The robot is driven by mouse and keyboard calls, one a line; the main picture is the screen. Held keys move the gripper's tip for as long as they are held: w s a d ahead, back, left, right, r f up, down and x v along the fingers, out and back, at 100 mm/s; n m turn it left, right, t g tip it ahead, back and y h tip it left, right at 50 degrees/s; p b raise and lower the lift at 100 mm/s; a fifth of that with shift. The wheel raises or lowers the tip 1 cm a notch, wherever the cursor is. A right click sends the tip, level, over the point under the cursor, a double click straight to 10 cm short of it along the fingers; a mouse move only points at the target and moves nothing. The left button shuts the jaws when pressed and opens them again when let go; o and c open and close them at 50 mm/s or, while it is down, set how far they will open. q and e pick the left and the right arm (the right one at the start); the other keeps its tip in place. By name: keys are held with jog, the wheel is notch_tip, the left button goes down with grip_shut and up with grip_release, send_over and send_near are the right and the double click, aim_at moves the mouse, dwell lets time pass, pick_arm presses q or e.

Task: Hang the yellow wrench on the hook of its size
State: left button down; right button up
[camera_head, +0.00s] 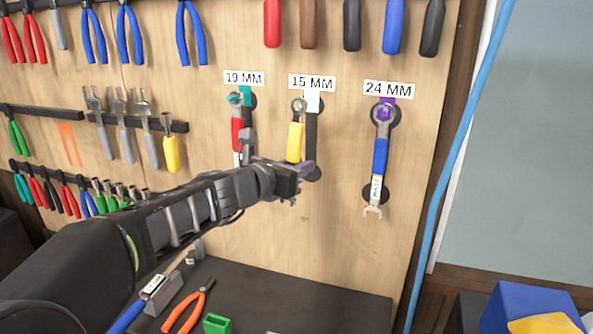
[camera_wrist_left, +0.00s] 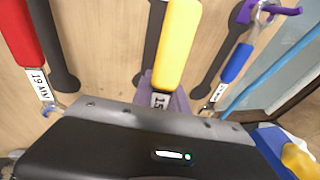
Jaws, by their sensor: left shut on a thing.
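The yellow wrench (camera_head: 295,142) is upright in front of the tool board, ring end up. Its tag shows "15" in the left wrist view (camera_wrist_left: 177,45). My left gripper (camera_head: 299,168) is shut on its lower end; the purple fingers show in the wrist view (camera_wrist_left: 176,103). The white hook (camera_head: 313,101) is under the "15 MM" label (camera_head: 312,83). The wrench's ring appears just left of this hook; I cannot tell whether it touches or is around it. A dark wrench outline (camera_head: 311,135) shows behind. My right gripper is out of view.
A red wrench (camera_head: 237,133) hangs at the teal "19 MM" hook close left. A blue wrench (camera_head: 380,156) hangs at the purple "24 MM" hook on the right. Screwdriver handles hang above. Orange pliers (camera_head: 188,309) and a green block (camera_head: 217,324) lie on the dark bench below.

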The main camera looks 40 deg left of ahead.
pick_arm(q)
jog(key=shift+w+a, duration=0.3)
jog(key=shift+w, duration=0.5)
jog(key=shift+w+a, duration=0.3)
jog(key=shift+w, duration=0.5)
jog(key=shift+w+a+f+b, duration=0.15)
jog(key=shift+w+f+b, duration=0.3)
jog(key=shift+w, duration=0.1)
jog(key=c, duration=1.2)
grip_release()
jog(key=shift+c, duration=0.2)
jog(key=v, duration=0.7)
jog(key=shift+s, duration=0.45)
